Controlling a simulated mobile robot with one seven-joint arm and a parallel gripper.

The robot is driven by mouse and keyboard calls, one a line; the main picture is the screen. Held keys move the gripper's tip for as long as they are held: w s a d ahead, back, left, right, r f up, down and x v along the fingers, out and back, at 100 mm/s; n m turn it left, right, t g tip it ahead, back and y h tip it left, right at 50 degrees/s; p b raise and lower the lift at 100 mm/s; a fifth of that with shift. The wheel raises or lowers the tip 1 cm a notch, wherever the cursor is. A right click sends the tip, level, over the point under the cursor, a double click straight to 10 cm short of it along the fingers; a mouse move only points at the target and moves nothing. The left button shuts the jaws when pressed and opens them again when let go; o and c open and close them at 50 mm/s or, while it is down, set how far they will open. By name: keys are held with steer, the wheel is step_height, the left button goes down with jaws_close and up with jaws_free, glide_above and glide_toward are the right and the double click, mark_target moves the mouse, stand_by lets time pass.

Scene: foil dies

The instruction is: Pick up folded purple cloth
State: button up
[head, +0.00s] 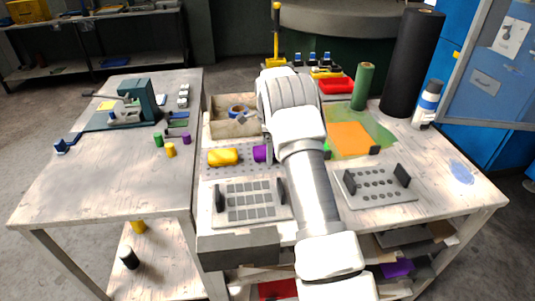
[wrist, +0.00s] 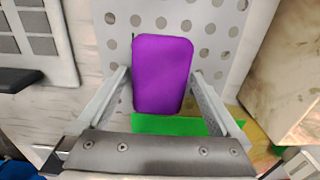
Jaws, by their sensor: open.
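The folded purple cloth (wrist: 162,72) is a smooth, rounded purple block on a perforated light plate (wrist: 121,20) in the wrist view. In the head view only the left part of the purple cloth (head: 260,153) shows; my arm hides the rest. My gripper (wrist: 160,76) is open, with one finger on each side of the cloth. A gap shows beside the cloth on at least the left side; I cannot tell whether either finger touches it. A green piece (wrist: 168,125) lies at the cloth's near end, partly hidden by my gripper.
A yellow folded piece (head: 222,157) lies left of the purple cloth. A slotted plate with black handles (head: 250,202) is in front, and a wooden bin (head: 222,128) stands behind. A second handled plate (head: 375,187) and an orange sheet (head: 350,138) are on the right.

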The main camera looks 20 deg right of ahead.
steer(key=shift+r, duration=0.1)
steer(key=c, duration=1.2)
step_height(320, 180, up, 10)
steer(key=shift+p, duration=0.5)
